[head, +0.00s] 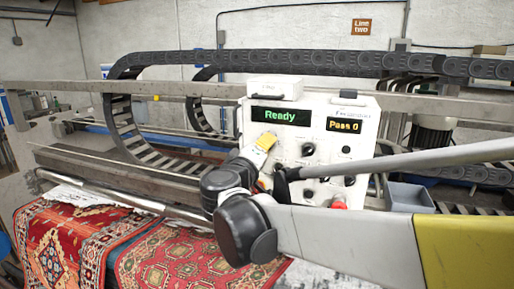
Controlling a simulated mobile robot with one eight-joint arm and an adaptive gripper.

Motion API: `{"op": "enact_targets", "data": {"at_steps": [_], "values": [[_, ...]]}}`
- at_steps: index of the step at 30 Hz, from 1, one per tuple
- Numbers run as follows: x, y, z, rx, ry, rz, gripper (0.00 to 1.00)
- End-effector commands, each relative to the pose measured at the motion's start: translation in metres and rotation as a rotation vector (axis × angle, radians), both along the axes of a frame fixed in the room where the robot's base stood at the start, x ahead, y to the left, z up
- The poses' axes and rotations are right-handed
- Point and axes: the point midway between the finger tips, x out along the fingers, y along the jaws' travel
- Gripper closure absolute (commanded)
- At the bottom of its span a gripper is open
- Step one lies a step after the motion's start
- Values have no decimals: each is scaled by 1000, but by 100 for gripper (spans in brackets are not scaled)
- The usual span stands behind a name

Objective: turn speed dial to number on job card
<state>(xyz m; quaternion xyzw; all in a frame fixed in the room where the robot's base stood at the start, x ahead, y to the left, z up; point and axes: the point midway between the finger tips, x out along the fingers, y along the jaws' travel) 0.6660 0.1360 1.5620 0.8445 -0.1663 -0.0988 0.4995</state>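A white control panel (368,125) stands at the middle. Its left display (280,116) reads "Ready" and its right display (344,125) reads "Pass 0". Several black knobs sit below them, among them an upper knob (308,149) and a lower one (308,195). Their markings are too small to read, so I cannot tell which is the speed dial. My arm crosses in front of the panel's lower part. My gripper (268,182) seems to be in the dark cluster at the panel's lower left, and its fingers are not clear. I cannot make out a job card.
A red button (338,203) is low on the panel, close to my arm. A white box (275,88) sits on top. Patterned red rugs (60,245) lie at the left front. A grey bin (408,197) is at the right. Black cable chains (290,62) run behind.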

Motion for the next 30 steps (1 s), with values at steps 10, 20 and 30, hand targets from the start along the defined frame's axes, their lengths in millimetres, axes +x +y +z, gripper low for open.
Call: {"op": "enact_targets", "data": {"at_steps": [10, 20, 30], "values": [[1, 1, 2, 32, -17, 3, 100], [1, 1, 3, 31, -17, 3, 56], [-1, 1, 1, 33, -15, 1, 49]]}}
